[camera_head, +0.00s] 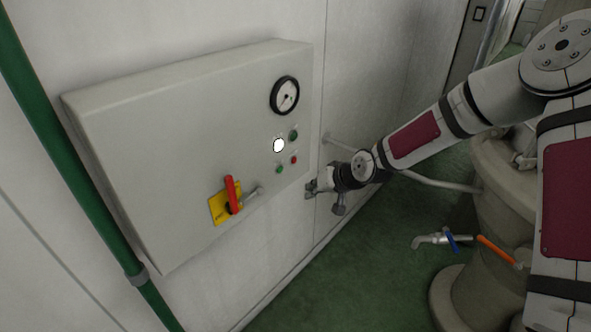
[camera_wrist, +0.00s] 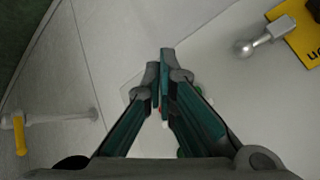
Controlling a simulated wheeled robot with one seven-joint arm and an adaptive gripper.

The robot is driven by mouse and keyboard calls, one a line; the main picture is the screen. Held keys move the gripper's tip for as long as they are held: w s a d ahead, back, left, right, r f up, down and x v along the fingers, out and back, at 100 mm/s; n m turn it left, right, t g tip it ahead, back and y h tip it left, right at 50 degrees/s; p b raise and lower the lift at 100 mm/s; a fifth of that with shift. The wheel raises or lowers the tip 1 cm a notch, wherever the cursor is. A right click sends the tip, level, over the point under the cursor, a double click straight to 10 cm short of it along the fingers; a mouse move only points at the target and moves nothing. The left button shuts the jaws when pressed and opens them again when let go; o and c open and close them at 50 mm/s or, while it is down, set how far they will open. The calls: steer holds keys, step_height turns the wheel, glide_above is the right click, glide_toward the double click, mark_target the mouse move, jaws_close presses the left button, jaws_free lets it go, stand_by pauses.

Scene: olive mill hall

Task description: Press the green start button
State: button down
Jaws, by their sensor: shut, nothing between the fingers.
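A pale control box (camera_head: 160,130) hangs on the white wall in the head view. Its face carries two green buttons, the lower one (camera_head: 278,169) and the upper, darker one (camera_head: 293,135). I cannot tell which is the start button. A red button (camera_head: 293,160) and a bright white lamp (camera_head: 278,146) sit beside them. My gripper (camera_head: 312,188) is shut and empty, right of and a little below the buttons, apart from them in the head view.
A red rotary handle on a yellow plate (camera_head: 220,206) and a metal ball-ended lever (camera_head: 252,194) stick out from the box. A round gauge (camera_head: 284,95) sits above the buttons. A green pipe (camera_head: 75,170) runs left. A yellow-handled tap (camera_wrist: 19,133) shows in the wrist view.

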mark_target(280, 170)
steer(key=shift+w+d+f, duration=0.15)
stand_by(0.3)
steer(key=w+a+b, duration=0.4)
steer(key=w+a, duration=0.1)
steer(key=a, duration=0.2)
steer(key=shift+w, duration=0.25)
stand_by(1.4)
steer(key=shift+w+a, duration=0.25)
steer(key=shift+a, duration=0.05)
